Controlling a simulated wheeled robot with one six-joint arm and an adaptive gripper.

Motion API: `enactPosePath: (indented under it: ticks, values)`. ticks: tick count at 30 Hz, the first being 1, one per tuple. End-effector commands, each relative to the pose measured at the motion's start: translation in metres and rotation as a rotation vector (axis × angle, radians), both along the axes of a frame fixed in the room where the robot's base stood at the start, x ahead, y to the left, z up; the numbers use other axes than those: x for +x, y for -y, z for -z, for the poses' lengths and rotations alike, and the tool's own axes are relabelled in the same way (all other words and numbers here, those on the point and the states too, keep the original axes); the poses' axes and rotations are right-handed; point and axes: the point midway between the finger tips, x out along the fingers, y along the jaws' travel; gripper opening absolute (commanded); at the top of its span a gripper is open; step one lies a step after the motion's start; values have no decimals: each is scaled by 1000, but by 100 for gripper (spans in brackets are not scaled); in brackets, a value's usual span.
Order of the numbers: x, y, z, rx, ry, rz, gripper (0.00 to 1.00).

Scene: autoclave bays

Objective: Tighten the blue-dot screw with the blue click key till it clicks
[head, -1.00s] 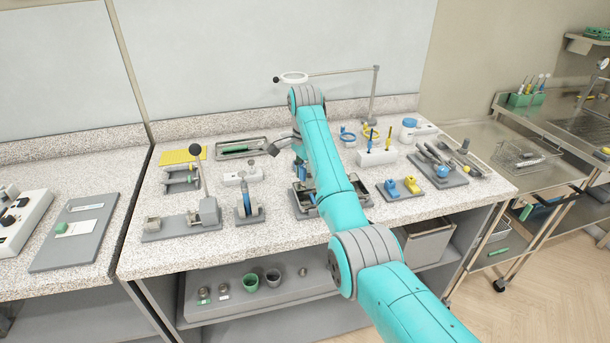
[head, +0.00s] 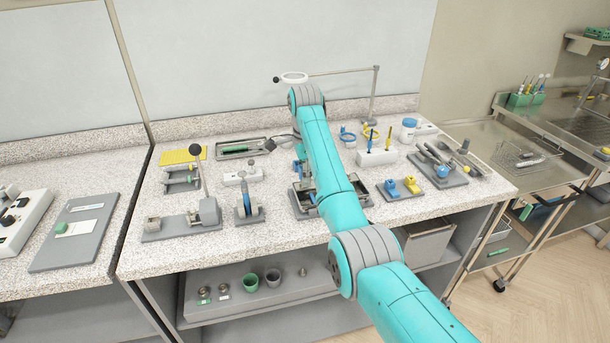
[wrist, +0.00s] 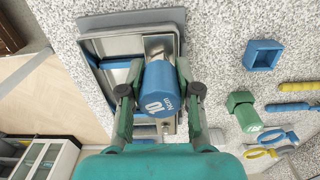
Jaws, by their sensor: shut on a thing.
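In the wrist view my gripper (wrist: 160,92) is shut on the blue click key (wrist: 158,92), an eight-sided blue body marked "10 Ncm". The key is over a grey metal tray (wrist: 108,46) and covers what lies straight under it. The blue-dot screw cannot be made out, and whether the key tip sits in a screw is hidden. In the head view my arm hides most of my gripper, and the tray (head: 302,208) shows partly beside the arm.
An empty blue square holder (wrist: 263,54) and a green eight-sided knob (wrist: 244,110) stand right of the tray in the wrist view. In the head view, a white block (head: 376,157) holds upright tools.

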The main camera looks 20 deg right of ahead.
Motion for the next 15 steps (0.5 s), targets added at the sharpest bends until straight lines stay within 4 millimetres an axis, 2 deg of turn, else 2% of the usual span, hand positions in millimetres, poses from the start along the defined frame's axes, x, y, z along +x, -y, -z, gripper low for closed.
enactPosePath:
  ticks: [6, 15]
  values:
    - [0, 0, 0, 0, -1, 25, 0]
    - [0, 0, 0, 0, -1, 275, 0]
